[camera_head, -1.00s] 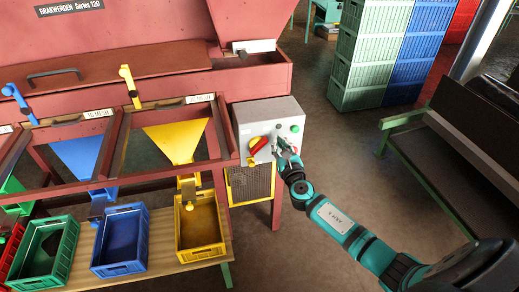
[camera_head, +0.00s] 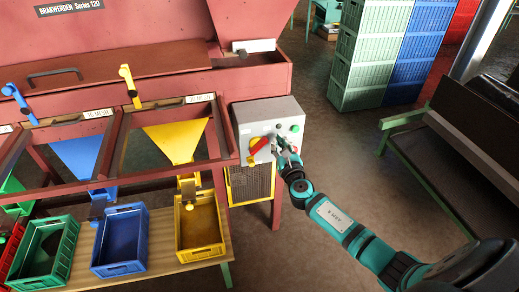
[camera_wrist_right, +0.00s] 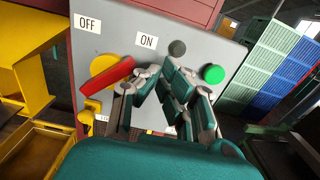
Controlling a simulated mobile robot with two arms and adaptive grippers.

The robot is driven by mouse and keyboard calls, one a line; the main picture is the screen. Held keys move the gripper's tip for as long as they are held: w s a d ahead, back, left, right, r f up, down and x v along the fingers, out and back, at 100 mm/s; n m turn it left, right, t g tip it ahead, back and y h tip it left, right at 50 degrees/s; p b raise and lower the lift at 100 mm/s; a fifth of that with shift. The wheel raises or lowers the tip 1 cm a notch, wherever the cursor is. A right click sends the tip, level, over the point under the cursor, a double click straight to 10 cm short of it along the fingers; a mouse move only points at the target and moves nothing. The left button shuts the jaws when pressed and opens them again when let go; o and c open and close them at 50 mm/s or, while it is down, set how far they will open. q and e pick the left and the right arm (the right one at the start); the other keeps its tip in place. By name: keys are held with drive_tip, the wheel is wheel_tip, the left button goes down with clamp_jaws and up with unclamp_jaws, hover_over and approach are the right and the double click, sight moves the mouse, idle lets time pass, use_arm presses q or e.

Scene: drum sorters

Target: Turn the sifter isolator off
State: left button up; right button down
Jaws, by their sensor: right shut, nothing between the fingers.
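The sifter isolator is a yellow disc (camera_head: 254,142) with a red handle (camera_head: 259,146) on the front of a grey control box (camera_head: 258,111). In the right wrist view the red handle (camera_wrist_right: 108,77) lies slanted across the yellow disc (camera_wrist_right: 104,64), its upper end to the right. An OFF label (camera_wrist_right: 87,23) is at upper left and an ON label (camera_wrist_right: 147,40) at upper right of the disc. My right gripper (camera_head: 283,149) is shut and empty, just right of the handle; its fingers (camera_wrist_right: 155,75) are close to the handle's right end. Contact cannot be told. My left gripper is out of view.
A green button (camera_wrist_right: 213,74) and a dark button (camera_wrist_right: 177,48) are on the box near my fingers. Yellow (camera_head: 178,256), blue (camera_head: 95,268) and green crates stand at lower left. A bench (camera_head: 440,165) is at right. Open floor lies between box and bench.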

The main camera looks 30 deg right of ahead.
sight(274, 132)
drive_tip(key=shift+b+x, duration=0.55)
drive_tip(key=shift+x, duration=1.1)
drive_tip(key=shift+s+a, duration=0.1)
drive_tip(key=shift+s, duration=0.15)
drive_tip(key=shift+s+a+p, duration=0.15)
drive_tip(key=shift+s+p, duration=0.2)
drive_tip(key=shift+s, duration=0.25)
